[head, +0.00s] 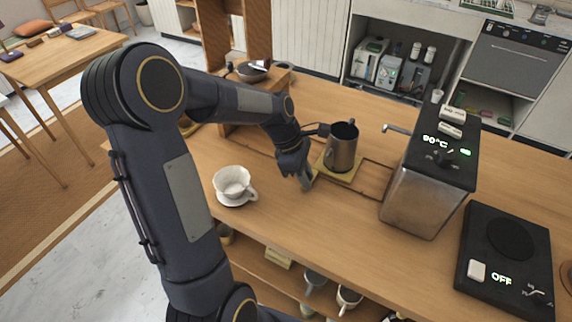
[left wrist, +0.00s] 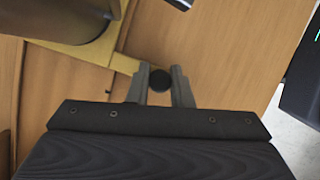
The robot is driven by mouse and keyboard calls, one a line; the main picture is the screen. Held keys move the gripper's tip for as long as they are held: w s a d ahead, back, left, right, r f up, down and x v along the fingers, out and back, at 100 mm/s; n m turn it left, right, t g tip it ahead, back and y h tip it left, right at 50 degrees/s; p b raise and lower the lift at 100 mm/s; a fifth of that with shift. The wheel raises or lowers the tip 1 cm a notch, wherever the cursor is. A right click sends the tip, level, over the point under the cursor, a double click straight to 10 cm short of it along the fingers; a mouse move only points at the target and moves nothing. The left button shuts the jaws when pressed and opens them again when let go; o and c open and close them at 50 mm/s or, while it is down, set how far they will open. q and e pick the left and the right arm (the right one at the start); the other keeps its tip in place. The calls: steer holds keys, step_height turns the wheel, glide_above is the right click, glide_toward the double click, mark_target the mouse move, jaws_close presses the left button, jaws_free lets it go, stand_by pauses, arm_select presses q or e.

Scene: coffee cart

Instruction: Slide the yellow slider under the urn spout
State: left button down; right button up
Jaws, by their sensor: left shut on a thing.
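The yellow slider (head: 350,177) is a small plate on the wooden counter, with a dark metal pitcher (head: 342,148) standing upright on it. The urn (head: 425,190) is a steel box with a black top reading 90°C. Its spout (head: 396,128) points left, and the slider is left of it, not under it. My left gripper (head: 306,182) is at the slider's front left edge. In the left wrist view its fingers are shut around a round black knob (left wrist: 160,79) at the end of the slider's yellow arm (left wrist: 125,63). My right gripper is not in view.
A dark track outline (head: 375,180) runs along the counter from the slider toward the urn, and it looks clear. A black hot plate (head: 505,262) reading OFF is right of the urn.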

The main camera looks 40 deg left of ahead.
arm_select(q)
steer(key=d, duration=0.6)
steer(key=w+d+p, duration=0.1)
steer(key=d, duration=0.2)
steer(key=shift+d, duration=0.3)
steer(key=c, duration=1.3)
jaws_free()
steer(key=shift+d, duration=0.15)
steer(key=shift+r, duration=0.1)
steer(key=shift+a+r, duration=0.3)
steer(key=shift+r, duration=0.05)
steer(key=v, duration=0.6)
steer(key=shift+r, duration=0.4)
steer(key=shift+s+a, duration=0.1)
steer(key=shift+a, duration=0.05)
